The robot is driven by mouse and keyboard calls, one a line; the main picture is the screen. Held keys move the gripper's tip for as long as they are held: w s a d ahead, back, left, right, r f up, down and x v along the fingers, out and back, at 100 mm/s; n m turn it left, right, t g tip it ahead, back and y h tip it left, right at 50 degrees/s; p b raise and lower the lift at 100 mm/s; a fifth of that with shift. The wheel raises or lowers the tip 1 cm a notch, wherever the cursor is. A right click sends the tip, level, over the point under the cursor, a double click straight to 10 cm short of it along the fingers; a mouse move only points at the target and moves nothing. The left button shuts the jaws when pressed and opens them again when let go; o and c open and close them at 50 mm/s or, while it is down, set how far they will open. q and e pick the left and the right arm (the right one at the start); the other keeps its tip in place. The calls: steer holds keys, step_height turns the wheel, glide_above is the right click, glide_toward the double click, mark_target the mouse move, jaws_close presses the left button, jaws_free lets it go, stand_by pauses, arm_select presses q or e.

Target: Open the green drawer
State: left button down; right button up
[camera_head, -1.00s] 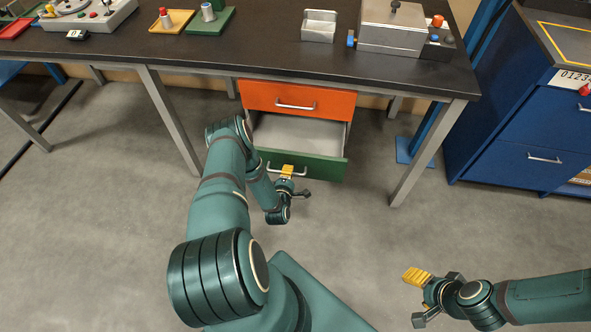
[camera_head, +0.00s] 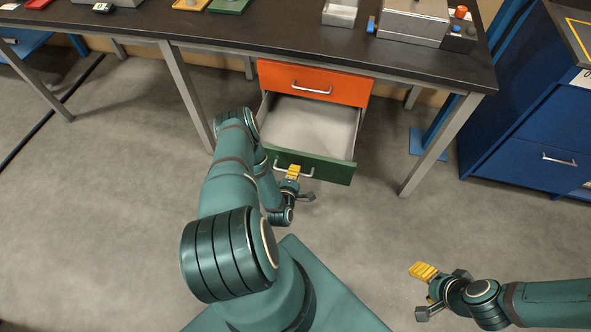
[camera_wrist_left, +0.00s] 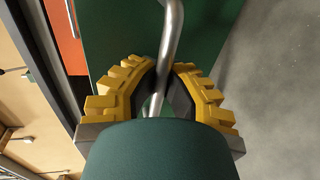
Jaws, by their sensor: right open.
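The green drawer (camera_head: 325,169) stands pulled out below the orange drawer, and its empty pale inside (camera_head: 315,125) shows from above. Its metal bar handle (camera_wrist_left: 172,38) runs between the yellow fingers of my left gripper (camera_wrist_left: 165,72) in the left wrist view. The fingers close in on the bar from both sides, and the green front fills the view behind them. In the head view my left gripper (camera_head: 293,171) is at the handle on the drawer's front. My right gripper (camera_head: 423,271) is open and empty over the floor at the lower right, away from the drawer.
The orange drawer (camera_head: 312,82) above is shut. The dark table (camera_head: 270,42) carries a metal box (camera_head: 412,22) and trays, and its grey leg (camera_head: 440,145) stands right of the drawers. A blue cabinet (camera_head: 520,125) is at the right. The floor in front is clear.

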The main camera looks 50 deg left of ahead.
arm_select(q)
steer(key=c, duration=1)
jaws_free()
steer(key=shift+s, duration=0.1)
steer(key=v, duration=1.2)
